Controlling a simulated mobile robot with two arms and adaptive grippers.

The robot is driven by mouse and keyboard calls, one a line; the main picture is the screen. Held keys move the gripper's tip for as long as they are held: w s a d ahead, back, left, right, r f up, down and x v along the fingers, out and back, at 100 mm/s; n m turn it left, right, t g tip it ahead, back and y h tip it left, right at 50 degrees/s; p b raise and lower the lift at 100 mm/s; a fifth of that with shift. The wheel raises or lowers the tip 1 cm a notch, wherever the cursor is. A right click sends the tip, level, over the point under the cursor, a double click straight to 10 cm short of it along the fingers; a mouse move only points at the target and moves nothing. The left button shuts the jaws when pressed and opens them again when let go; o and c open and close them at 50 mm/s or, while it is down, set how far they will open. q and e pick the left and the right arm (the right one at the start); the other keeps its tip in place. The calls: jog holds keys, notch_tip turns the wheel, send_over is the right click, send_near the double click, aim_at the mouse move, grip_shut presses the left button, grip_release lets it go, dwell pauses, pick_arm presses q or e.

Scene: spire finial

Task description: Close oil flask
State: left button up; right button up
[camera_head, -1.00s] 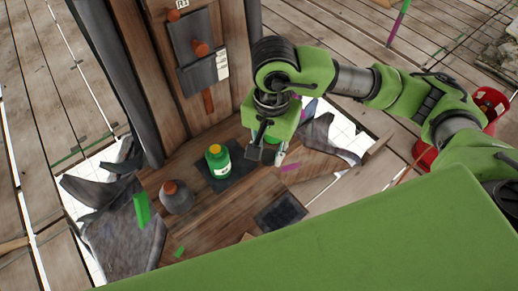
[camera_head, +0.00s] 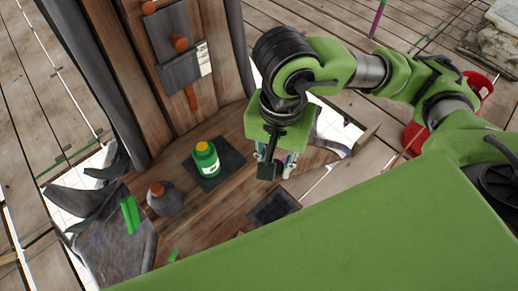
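A green bottle (camera_head: 206,160) with a yellow top and a pale label stands upright on a dark square mat (camera_head: 232,163) on the wooden platform. A grey rounded flask (camera_head: 165,200) with an orange-brown top stands to its lower left. I cannot tell which of the two is the oil flask, or whether either top is fully closed. My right gripper (camera_head: 278,170) points down over the platform, to the right of the green bottle and apart from it. Its fingertips look apart, with nothing clearly seen between them. My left gripper is not in view.
A wooden post with a dark plate (camera_head: 180,50) and orange-brown pegs rises behind the bottles. A second dark square pad (camera_head: 273,208) lies at the front right. A green block (camera_head: 130,214) is left of the flask. Jagged broken edges surround the platform.

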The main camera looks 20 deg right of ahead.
jog(key=w+d+n, duration=0.4)
jog(key=w+n, duration=0.1)
jog(key=n, duration=0.3)
jog(key=shift+w+r, duration=0.2)
jog(key=shift+w, duration=0.15)
